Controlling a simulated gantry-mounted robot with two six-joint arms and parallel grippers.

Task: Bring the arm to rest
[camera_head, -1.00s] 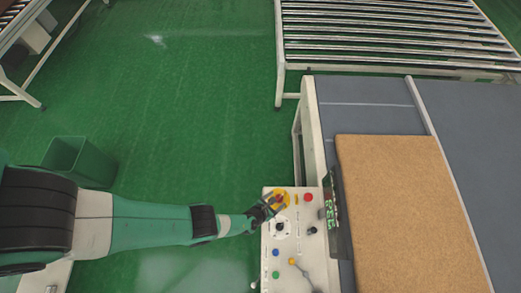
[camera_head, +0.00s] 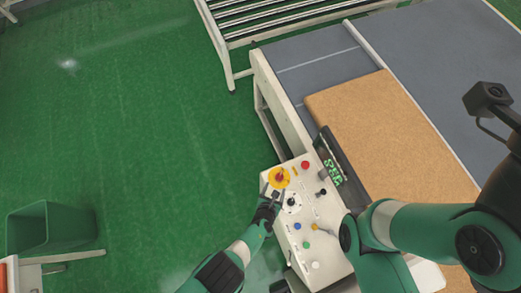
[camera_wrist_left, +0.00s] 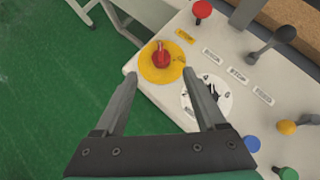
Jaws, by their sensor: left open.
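My left gripper (camera_head: 271,191) is open and empty. In the head view it is beside the left edge of the control panel (camera_head: 316,238), near the yellow disc with the red knob (camera_head: 279,178). In the left wrist view the two fingers of my left gripper (camera_wrist_left: 166,95) are spread wide. The red knob on its yellow disc (camera_wrist_left: 161,62) shows beyond and between the fingertips, with nothing held. The white dial (camera_wrist_left: 207,96) is partly behind the right finger. My right arm shows at the lower right of the head view, but its gripper is out of view.
The panel also carries a red button (camera_head: 305,164), blue and green buttons and black levers. A green bin (camera_head: 50,229) stands at the left. Green floor between is clear.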

